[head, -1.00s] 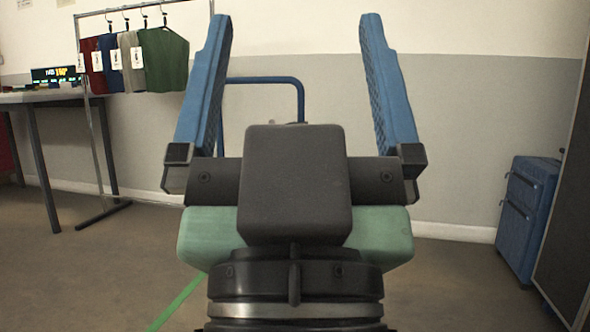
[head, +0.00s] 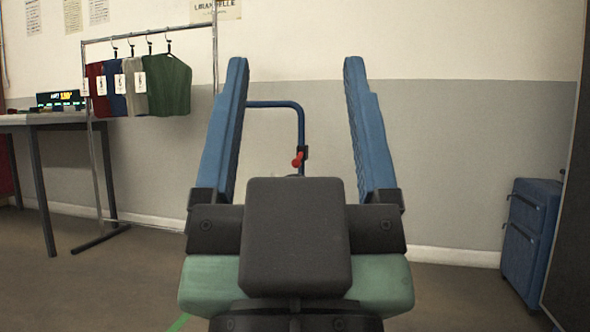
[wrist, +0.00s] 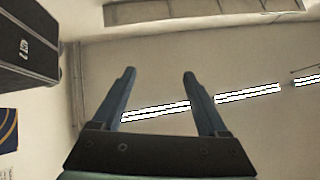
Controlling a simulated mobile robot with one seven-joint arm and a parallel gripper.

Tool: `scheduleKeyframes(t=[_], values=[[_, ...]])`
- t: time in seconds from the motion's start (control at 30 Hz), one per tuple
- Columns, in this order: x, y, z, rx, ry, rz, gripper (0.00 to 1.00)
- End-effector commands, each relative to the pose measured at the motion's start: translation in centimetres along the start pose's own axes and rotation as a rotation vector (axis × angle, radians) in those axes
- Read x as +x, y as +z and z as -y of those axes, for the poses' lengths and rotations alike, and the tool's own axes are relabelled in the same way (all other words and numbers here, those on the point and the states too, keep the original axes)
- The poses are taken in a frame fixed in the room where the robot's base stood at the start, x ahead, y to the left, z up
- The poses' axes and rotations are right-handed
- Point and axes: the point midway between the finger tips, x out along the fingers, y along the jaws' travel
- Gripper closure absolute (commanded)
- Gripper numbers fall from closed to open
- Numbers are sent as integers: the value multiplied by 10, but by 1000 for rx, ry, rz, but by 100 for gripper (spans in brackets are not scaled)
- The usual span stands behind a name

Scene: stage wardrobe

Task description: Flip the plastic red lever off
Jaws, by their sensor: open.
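The red lever (head: 298,160) is small and sits on the right upright of a blue tubular frame (head: 276,104). In the head view it shows between my gripper's two fingers, beyond them. The lower part of the frame is hidden behind my gripper. My gripper (head: 295,62) is open and empty, its blue fingers pointing up. It also shows in the wrist view (wrist: 159,72), with nothing between the fingers but wall and lights.
A clothes rack with garments (head: 165,84) stands at the left beside a table (head: 45,118). A blue cabinet (head: 530,228) stands at the right near a dark panel. Floor is clear between them. A dark case (wrist: 25,48) shows in the wrist view.

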Motion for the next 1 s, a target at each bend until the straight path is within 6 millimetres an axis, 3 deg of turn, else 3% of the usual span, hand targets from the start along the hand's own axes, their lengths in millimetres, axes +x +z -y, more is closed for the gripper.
scheduleKeyframes(t=[0.07, 0.27, 0.4, 0.8, 1.0], values=[[7, -7, 0, 0, 0, 0, 40], [38, -36, 0, 1, 0, 0, 76], [72, -68, -1, 3, 0, 0, 100], [171, -162, -1, 7, -1, 0, 100], [208, -197, -2, 9, -1, 1, 100]])
